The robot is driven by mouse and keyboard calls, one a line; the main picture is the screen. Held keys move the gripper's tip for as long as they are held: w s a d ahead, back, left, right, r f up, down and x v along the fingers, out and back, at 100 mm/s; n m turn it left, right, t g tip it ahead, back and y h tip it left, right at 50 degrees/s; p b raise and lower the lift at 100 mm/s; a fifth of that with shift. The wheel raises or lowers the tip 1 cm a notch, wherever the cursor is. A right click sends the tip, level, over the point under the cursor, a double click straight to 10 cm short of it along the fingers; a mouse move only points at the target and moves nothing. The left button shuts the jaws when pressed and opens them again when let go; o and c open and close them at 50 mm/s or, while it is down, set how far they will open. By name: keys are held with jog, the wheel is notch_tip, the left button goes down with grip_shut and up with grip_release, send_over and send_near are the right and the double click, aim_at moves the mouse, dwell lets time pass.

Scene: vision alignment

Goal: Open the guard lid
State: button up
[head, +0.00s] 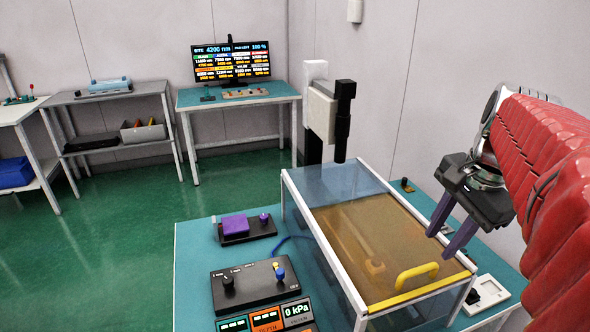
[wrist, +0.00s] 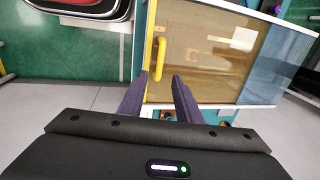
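The guard lid (head: 362,248) is an amber see-through panel on top of a clear box with white edges. It appears closed, lying flat. A yellow handle (head: 416,274) stands up from its front edge; it also shows in the wrist view (wrist: 159,58). My gripper (head: 448,236) is above and to the right of the handle in the head view, with its purple fingers pointing down and apart. In the wrist view the open fingers (wrist: 158,92) show with a gap between them, and the handle appears near the left finger's tip. I cannot tell any contact.
The teal bench (head: 192,262) carries a control box with knobs (head: 258,284), a purple block on a black base (head: 236,225) and a white switch plate (head: 486,293). A black and white column (head: 330,112) stands behind the box. Green floor is free at left.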

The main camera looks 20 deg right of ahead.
aim_at(423, 268)
jog(key=f, duration=0.3)
jog(key=w+f, duration=0.1)
jog(key=f, duration=0.5)
jog(key=shift+w, duration=0.4)
jog(key=shift+c, duration=0.2)
grip_shut()
